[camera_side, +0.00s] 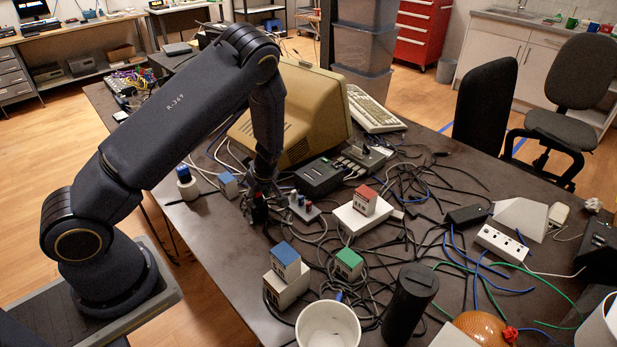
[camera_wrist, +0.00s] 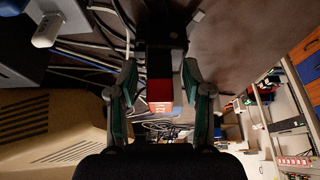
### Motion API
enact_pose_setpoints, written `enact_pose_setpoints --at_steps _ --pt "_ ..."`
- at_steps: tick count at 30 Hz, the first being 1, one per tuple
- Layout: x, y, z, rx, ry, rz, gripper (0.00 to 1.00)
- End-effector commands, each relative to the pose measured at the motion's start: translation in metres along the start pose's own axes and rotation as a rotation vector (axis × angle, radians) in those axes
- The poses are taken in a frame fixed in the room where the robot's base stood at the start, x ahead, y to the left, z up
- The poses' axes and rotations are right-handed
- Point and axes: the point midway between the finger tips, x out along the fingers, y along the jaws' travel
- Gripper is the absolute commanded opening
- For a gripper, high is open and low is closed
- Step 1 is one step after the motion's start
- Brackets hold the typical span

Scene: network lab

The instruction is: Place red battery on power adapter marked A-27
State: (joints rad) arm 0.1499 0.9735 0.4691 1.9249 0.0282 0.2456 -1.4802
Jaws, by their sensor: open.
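My gripper (camera_side: 259,208) points down over the left part of the dark table. In the wrist view my gripper (camera_wrist: 160,75) has its fingers apart, one on each side of a red and black block (camera_wrist: 160,90). Gaps show beside the block; in the side view it is mostly hidden by the fingers. A separate red-topped white cube (camera_side: 365,200) sits on a flat white box (camera_side: 358,219) right of my gripper. A black adapter-like brick (camera_side: 468,215) lies farther right. I cannot read A-27 on anything.
A blue-topped cube (camera_side: 286,257) sits on a white box, with a green-topped cube (camera_side: 348,262) beside it. A small connector block (camera_side: 303,207) stands close to my gripper. Loose cables cover the table's middle. A beige monitor (camera_side: 315,105) stands behind; bare tabletop shows front left.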

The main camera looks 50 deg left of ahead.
Motion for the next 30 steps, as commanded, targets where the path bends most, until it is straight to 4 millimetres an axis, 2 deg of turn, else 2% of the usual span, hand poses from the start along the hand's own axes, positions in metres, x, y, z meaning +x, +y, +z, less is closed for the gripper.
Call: enact_pose_setpoints --at_steps 5,15,23,26,29,30 --pt "-0.026 0.002 0.0 0.001 0.0 0.005 0.49" --pt "-0.1 0.001 0.0 0.0 -0.001 0.005 0.49" --pt "-0.131 -0.002 0.002 0.027 -0.029 0.011 0.49" --pt "-0.158 -0.009 0.008 0.114 -0.107 0.046 0.49" --pt "-0.202 -0.023 0.017 0.279 -0.206 0.127 0.49" --pt "-0.222 -0.031 0.019 0.361 -0.239 0.173 0.49"
